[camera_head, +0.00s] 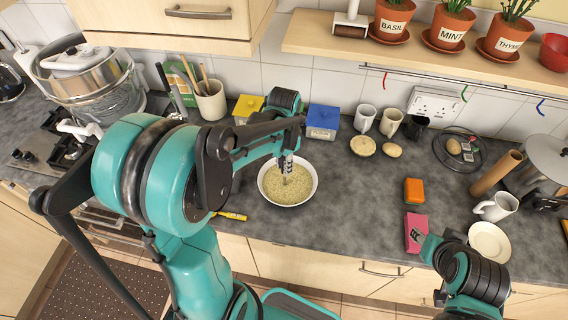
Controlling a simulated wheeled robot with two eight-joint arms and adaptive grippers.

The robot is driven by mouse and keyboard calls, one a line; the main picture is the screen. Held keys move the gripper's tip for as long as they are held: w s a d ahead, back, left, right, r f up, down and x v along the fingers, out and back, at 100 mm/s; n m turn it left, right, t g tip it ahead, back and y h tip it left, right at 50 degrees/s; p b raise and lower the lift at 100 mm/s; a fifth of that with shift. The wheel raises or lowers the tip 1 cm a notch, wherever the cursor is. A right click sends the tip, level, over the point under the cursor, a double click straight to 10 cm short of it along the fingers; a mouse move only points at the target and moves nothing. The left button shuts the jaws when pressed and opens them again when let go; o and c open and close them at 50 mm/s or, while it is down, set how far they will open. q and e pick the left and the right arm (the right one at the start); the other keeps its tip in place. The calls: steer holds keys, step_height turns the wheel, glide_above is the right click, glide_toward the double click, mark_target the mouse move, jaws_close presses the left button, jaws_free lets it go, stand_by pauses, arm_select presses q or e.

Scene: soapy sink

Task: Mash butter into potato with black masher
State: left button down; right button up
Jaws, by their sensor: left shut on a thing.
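A white bowl (266,194) of pale yellow, mashed-looking potato (288,188) stands on the grey counter in the middle. My left gripper (288,150) is above the bowl, shut on the masher (287,166). The masher points down, its lower end at the potato; its handle is mostly hidden by the gripper and arm. I cannot make out a separate piece of butter in the potato.
A yellow box (246,108) and a blue box (322,122) stand behind the bowl. Mugs (364,119) are behind right. An orange block (414,191), a pink box (416,232) and a plate (489,242) lie at right. Counter right of the bowl is clear.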

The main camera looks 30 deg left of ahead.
arm_select(q)
steer(key=shift+s+r+p, duration=0.15)
steer(key=shift+r+p, duration=0.4)
steer(key=shift+r, duration=0.4)
steer(key=shift+r+p, duration=2.6)
steer(key=shift+r, duration=1.05)
step_height(320, 180, up, 5)
steer(key=p, duration=0.3)
steer(key=shift+p, duration=0.4)
steer(key=shift+f, duration=0.2)
